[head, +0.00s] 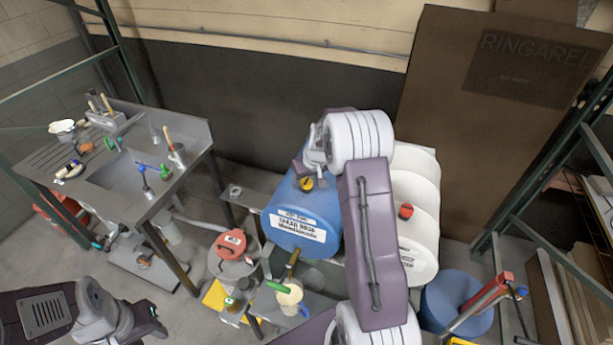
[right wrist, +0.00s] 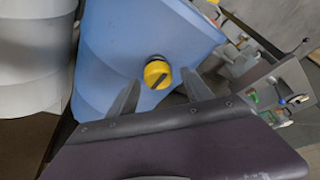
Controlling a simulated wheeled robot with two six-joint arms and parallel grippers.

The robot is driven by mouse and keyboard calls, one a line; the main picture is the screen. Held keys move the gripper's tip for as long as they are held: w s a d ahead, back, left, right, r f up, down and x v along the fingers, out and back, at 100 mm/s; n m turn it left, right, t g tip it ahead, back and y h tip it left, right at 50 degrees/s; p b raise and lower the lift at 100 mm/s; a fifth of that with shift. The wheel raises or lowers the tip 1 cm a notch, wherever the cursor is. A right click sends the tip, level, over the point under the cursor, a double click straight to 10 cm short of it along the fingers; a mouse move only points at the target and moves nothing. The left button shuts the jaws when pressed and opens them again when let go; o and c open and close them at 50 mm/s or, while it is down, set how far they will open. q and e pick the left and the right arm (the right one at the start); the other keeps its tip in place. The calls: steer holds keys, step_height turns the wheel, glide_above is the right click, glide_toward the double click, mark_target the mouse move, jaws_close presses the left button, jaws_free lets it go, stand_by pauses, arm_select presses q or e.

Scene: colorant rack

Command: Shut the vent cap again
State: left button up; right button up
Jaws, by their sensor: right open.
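The blue drum (head: 302,215) lies on its side with a white label on its front. A yellow cap with a dark slot or bar (right wrist: 157,73) sits on its upper side; it also shows in the head view (head: 306,184). My right gripper (head: 309,166) is open just above the yellow cap. In the right wrist view its two fingertips (right wrist: 160,80) stand on either side of the cap, with no visible contact. How deep they reach is unclear. My left gripper (head: 150,318) is at the lower left, away from the drum; its jaws are too unclear to read.
A white drum (head: 421,238) with a red cap (head: 406,211) lies beside the blue one. Below are a red-topped can (head: 231,243) and a jug with a green handle (head: 289,293). A sink bench (head: 95,200) stands left, shelving right. Floor between bench and drums is partly clear.

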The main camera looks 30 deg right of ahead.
arm_select(q)
steer(key=shift+s, duration=0.15)
arm_select(e)
steer(key=shift+s, duration=0.15)
steer(key=shift+c, duration=1.3)
steer(key=shift+d, duration=0.15)
steer(key=c, duration=0.5)
jaws_close()
arm_select(q)
steer(key=shift+s, duration=0.1)
steer(key=shift+r, duration=0.15)
arm_select(e)
steer(key=shift+r, duration=0.1)
